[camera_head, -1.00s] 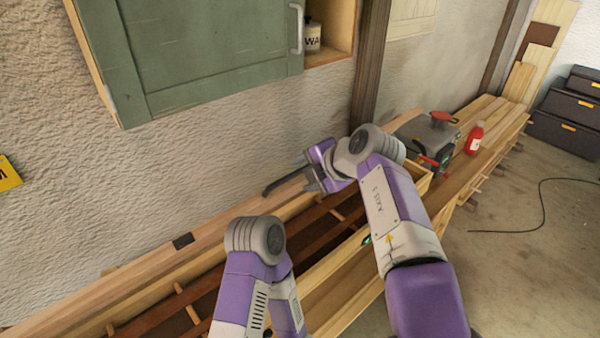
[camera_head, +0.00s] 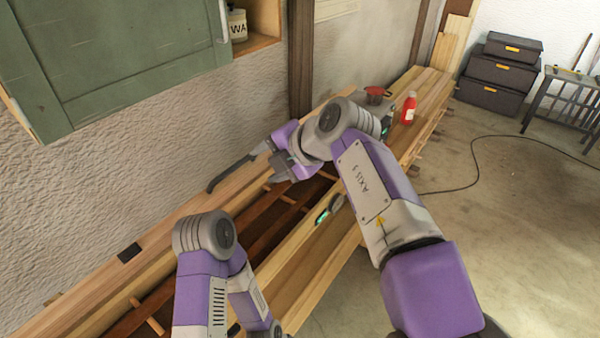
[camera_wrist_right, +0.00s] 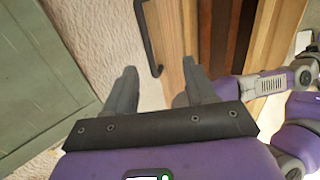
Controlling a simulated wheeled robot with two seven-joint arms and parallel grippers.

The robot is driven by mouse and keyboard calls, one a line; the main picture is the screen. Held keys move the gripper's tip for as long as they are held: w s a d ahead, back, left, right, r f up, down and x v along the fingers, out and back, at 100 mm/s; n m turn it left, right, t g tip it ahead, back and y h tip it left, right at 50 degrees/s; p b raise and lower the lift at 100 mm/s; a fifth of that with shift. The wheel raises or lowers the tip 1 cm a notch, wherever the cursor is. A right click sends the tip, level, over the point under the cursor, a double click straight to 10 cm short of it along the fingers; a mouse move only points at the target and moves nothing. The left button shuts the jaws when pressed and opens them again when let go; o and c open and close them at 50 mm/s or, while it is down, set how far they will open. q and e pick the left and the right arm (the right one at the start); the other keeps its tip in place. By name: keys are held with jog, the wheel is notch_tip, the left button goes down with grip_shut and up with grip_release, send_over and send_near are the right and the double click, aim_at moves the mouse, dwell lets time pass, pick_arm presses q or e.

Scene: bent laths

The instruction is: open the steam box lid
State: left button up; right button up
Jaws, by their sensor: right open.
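The long wooden steam box (camera_head: 295,265) runs along the wall, with dark brown laths inside. A pale wooden board (camera_head: 185,214) along its wall side seems to be the lid; its exact edges are hard to tell. A black bar handle (camera_head: 228,177) stands up from this board and also shows in the right wrist view (camera_wrist_right: 147,38). My right gripper (camera_head: 270,163) is open and empty, just right of the handle. In the wrist view its fingers (camera_wrist_right: 158,68) point toward the handle, apart from it. My left arm shows, but its gripper is out of view.
A green cabinet (camera_head: 110,55) hangs on the wall above the board's near part. A red bottle (camera_head: 409,108) and a red-topped item (camera_head: 376,94) stand farther along the bench. Dark cases (camera_head: 497,75) and a cable (camera_head: 475,160) lie right; much floor is clear.

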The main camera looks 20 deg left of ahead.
jog(key=s+d+r, duration=0.1)
jog(key=s+d, duration=0.2)
jog(key=d, duration=0.7)
jog(key=shift+s+r+b, duration=0.3)
jog(key=shift+s+b, duration=0.05)
jog(key=shift+b, duration=0.05)
jog(key=shift+f, duration=0.1)
